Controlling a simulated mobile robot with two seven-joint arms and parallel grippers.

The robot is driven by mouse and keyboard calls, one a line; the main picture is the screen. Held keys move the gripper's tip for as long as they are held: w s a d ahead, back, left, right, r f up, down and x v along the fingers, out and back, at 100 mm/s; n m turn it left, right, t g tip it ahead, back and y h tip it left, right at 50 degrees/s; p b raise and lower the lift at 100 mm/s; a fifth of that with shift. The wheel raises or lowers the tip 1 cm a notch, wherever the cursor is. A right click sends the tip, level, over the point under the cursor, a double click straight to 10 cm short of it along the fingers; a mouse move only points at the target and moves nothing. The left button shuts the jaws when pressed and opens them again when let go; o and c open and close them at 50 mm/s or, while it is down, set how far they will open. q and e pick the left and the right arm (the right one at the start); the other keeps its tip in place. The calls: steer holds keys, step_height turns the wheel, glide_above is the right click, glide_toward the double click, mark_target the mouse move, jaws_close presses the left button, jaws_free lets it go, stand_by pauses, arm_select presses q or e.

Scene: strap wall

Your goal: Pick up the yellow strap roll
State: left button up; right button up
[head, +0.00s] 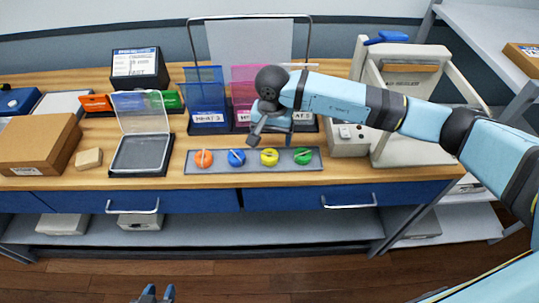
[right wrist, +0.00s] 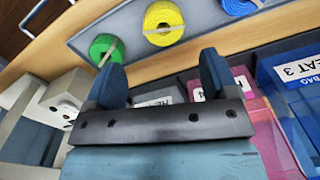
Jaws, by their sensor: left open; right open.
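The yellow strap roll (head: 269,157) sits on a grey strip tray (head: 220,169) near the table's front edge, between a blue roll (head: 236,158) and a green roll (head: 303,156). My right gripper (head: 270,135) is open and empty, above and just behind the tray. In the right wrist view the yellow roll (right wrist: 163,22) lies beyond the gap between the open fingers (right wrist: 161,64), apart from them. The green roll (right wrist: 107,48) shows beyond the left finger. My left gripper (head: 159,293) is open and empty at the bottom edge of the head view, well in front of the table.
An orange roll (head: 203,159) sits at the tray's left end. Blue and pink bins (head: 206,100) stand behind the tray, close to my right gripper. A grey lidded box (head: 140,155) is to the left, and a beige frame machine (head: 350,140) to the right.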

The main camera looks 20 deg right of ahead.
mark_target(269, 154)
steer(key=shift+f, duration=0.75)
steer(key=f, duration=0.2)
steer(key=a+f+p, duration=0.1)
steer(key=f, duration=0.1)
steer(key=shift+s+f+p, duration=0.1)
steer(key=shift+s+p, duration=0.1)
steer(key=shift+p, duration=0.1)
steer(key=shift+d+f, duration=0.1)
steer(key=shift+f, duration=0.45)
steer(key=c, duration=1)
